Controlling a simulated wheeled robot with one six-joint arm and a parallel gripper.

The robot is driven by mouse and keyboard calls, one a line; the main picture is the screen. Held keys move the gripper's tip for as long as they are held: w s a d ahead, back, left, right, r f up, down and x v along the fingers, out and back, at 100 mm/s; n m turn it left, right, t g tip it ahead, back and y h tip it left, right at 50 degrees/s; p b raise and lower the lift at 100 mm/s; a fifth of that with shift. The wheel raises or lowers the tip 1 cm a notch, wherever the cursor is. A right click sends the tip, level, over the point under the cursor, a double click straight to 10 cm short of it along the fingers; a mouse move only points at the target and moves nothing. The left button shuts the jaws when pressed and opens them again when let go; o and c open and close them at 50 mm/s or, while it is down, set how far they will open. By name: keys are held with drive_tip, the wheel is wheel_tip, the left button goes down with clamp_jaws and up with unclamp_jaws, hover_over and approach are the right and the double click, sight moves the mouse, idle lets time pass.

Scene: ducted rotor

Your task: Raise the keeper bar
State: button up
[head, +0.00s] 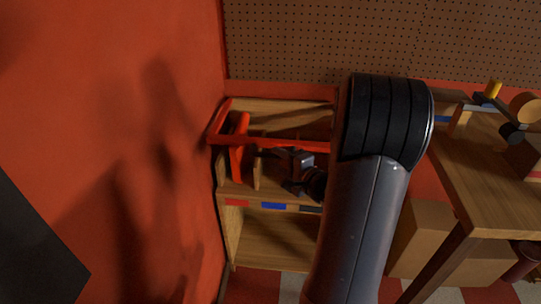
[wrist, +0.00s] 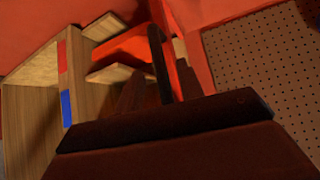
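The red keeper bar (head: 275,142) runs level across the front of the shelf unit in the head view, its right end hidden behind my arm. In the wrist view, a red strip that looks like the bar (wrist: 182,68) runs down beside my longer dark finger. My gripper (head: 297,157) is at the bar, just below it in the head view. In the wrist view my gripper (wrist: 145,50) shows two dark fingers apart, with a gap between them. I cannot tell whether a finger touches the bar.
An orange-red upright piece (head: 239,150) stands in the left bay behind the bar. The wooden shelf unit (head: 270,235) has red and blue labels and adjoins the red wall (head: 130,120). A wooden table (head: 495,185) with objects stands right, cardboard boxes (head: 425,230) beneath.

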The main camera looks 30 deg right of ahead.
sight(273, 157)
drive_tip(key=shift+x, duration=1.9)
drive_tip(key=shift+c, duration=0.4)
clamp_jaws()
